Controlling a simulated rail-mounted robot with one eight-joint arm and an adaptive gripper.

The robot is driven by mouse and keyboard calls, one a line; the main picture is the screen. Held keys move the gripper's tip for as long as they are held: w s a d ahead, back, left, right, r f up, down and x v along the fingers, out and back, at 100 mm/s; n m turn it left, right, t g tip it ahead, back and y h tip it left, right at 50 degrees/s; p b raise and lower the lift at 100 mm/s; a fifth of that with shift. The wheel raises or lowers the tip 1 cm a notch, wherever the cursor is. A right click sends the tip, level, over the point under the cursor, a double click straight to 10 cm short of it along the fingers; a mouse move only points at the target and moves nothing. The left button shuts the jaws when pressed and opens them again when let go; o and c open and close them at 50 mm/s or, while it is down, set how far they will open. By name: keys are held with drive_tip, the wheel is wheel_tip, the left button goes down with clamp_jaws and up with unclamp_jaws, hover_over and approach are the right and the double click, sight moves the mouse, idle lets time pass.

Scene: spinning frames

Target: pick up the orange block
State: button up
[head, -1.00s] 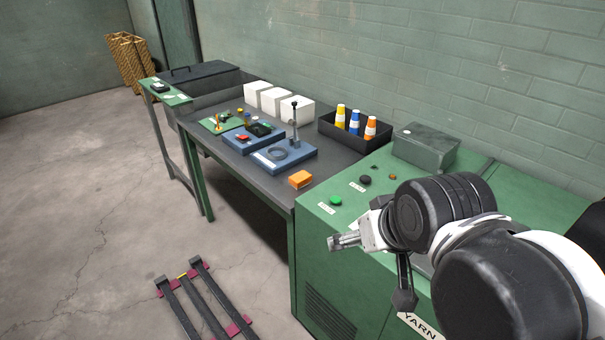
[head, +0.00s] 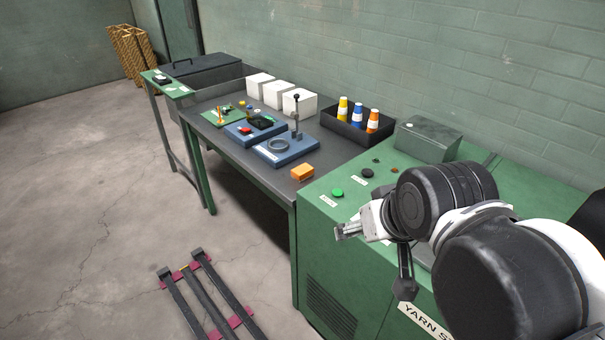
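The orange block (head: 302,173) lies on the dark table top (head: 265,180) near its right end, close to the green cabinet. Nothing touches it from above. My gripper (head: 340,231) is to the right of the block and nearer to me, at the front edge of the green cabinet. It points left and is apart from the block. The fingers are small in the head view, and I cannot tell whether they are open or shut.
The green cabinet (head: 330,260) has a green button (head: 337,192) on top. Blue fixtures (head: 286,150) stand left of the block. A black bin (head: 345,132) with several bobbins and white boxes (head: 290,97) stand behind. A dark rail frame (head: 205,300) lies on the floor.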

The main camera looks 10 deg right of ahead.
drive_tip(key=w+r+m+g, duration=0.25)
drive_tip(key=w+r, duration=0.45)
drive_tip(key=w, duration=0.6)
drive_tip(key=m+g, duration=0.5)
drive_tip(key=m, duration=0.5)
hover_over(303, 169)
wheel_tip(303, 169, down, 18)
drive_tip(key=f, duration=0.1)
drive_tip(key=shift+n+t, duration=0.25)
drive_tip(key=f, duration=0.8)
drive_tip(key=shift+s+a+b, duration=0.1)
drive_tip(key=shift+a+b, duration=0.2)
drive_tip(key=shift+d+f, duration=0.15)
drive_tip(key=shift+f, duration=1.15)
drive_tip(key=shift+d+f, duration=0.1)
drive_tip(key=shift+f, duration=1.2)
drive_tip(key=shift+c, duration=0.4)
